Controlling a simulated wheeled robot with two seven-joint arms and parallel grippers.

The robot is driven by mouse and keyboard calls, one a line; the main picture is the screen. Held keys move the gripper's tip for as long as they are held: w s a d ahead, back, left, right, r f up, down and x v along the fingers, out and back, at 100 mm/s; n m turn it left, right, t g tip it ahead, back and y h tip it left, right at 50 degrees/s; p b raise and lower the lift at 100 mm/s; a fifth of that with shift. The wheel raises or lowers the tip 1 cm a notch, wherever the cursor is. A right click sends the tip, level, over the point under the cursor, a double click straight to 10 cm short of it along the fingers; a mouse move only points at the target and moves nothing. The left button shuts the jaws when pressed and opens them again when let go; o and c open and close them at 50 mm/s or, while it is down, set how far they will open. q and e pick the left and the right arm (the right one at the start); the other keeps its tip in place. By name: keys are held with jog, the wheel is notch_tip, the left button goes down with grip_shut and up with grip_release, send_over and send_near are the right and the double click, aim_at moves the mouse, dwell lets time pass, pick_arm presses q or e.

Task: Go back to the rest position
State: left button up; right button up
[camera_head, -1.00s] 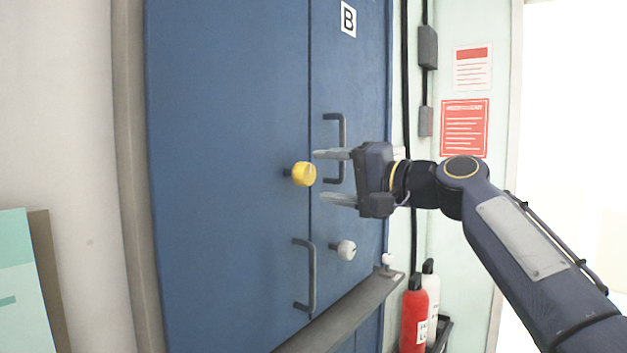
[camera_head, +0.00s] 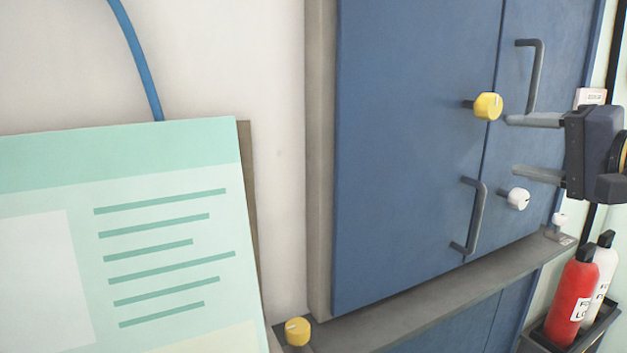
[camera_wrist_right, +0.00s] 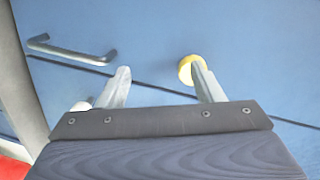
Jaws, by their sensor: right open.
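My right gripper (camera_head: 537,147) is open and empty in front of the blue cabinet doors (camera_head: 415,130). Its two fingers point left, one above the other, in the head view. A yellow knob (camera_head: 488,106) on the door is just left of the upper fingertip, and a white knob (camera_head: 517,199) is below the lower finger. In the right wrist view the open gripper (camera_wrist_right: 165,85) faces the blue door, with the yellow knob (camera_wrist_right: 188,69) partly behind one finger. I cannot tell whether that finger touches the knob. My left gripper is not in view.
Dark door handles (camera_head: 476,215) stick out from the doors. A grey ledge (camera_head: 440,297) runs below, with another yellow knob (camera_head: 298,332) at its left end. A red fire extinguisher (camera_head: 573,297) stands at the lower right. A green-and-white poster board (camera_head: 165,255) fills the left.

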jog(key=s+a+f+n+g+h+p, duration=0.1)
jog(key=s+f, duration=0.5)
jog(key=f, duration=0.6)
jog(key=s+a+f+n+g+h+p, duration=0.1)
jog(key=s+a+f+n+g, duration=0.3)
jog(key=f, duration=0.9)
jog(key=s+a+f+n+g, duration=0.3)
jog(key=s+a+f+g, duration=0.1)
jog(key=s+a+f, duration=0.4)
notch_tip(320, 180, down, 4)
jog(key=shift+s+a+f+g+h+p, duration=0.2)
jog(key=shift+s+g+h+p, duration=0.2)
jog(key=shift+s, duration=0.8)
